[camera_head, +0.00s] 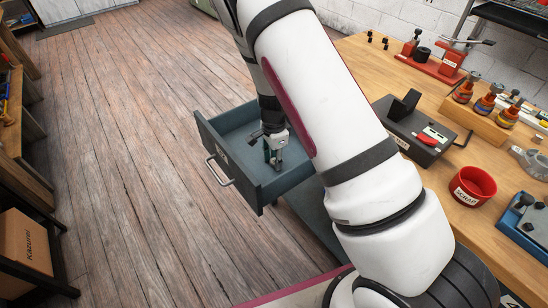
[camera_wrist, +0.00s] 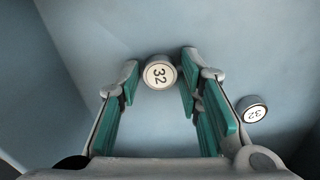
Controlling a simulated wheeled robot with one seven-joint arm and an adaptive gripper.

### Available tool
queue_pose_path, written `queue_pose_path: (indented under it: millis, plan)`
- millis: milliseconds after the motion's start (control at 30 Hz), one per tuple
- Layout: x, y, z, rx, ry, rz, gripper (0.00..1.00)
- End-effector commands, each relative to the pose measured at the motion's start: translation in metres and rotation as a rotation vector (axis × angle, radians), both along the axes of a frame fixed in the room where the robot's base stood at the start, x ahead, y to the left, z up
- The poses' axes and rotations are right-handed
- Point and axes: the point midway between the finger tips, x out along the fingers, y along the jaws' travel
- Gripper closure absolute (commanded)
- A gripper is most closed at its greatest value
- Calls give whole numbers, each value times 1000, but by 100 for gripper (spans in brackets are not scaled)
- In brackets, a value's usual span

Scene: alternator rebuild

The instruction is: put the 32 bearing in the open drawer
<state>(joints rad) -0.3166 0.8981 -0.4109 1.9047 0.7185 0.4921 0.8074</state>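The open drawer (camera_head: 230,142) is blue-grey and juts out from under the bench in the head view. My gripper (camera_head: 273,163) points down inside it. In the wrist view, a round bearing (camera_wrist: 159,75) marked 32 is between the tips of my gripper (camera_wrist: 160,78). The fingers look open, with a thin gap at the bearing's left side; contact on its right side is unclear. A second bearing marked 32 (camera_wrist: 252,109) lies on the drawer floor (camera_wrist: 95,25) to the right, outside the fingers. The bearings cannot be made out in the head view.
The drawer's front with its handle (camera_head: 219,171) and side walls surround my gripper. The wooden bench (camera_head: 447,174) at right carries a red scrap bin (camera_head: 472,187), a dark grey fixture (camera_head: 412,128) and a red press (camera_head: 440,68).

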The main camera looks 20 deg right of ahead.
Motion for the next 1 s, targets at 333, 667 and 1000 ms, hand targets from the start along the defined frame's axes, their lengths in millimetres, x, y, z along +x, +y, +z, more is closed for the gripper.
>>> queue_pose_path:
  millis: [333,667,1000]
  plan:
    - [0,0,1,0,0,0,55]
    - [1,1,48,0,-5,1,55]
    - [1,1,109,0,-2,1,55]
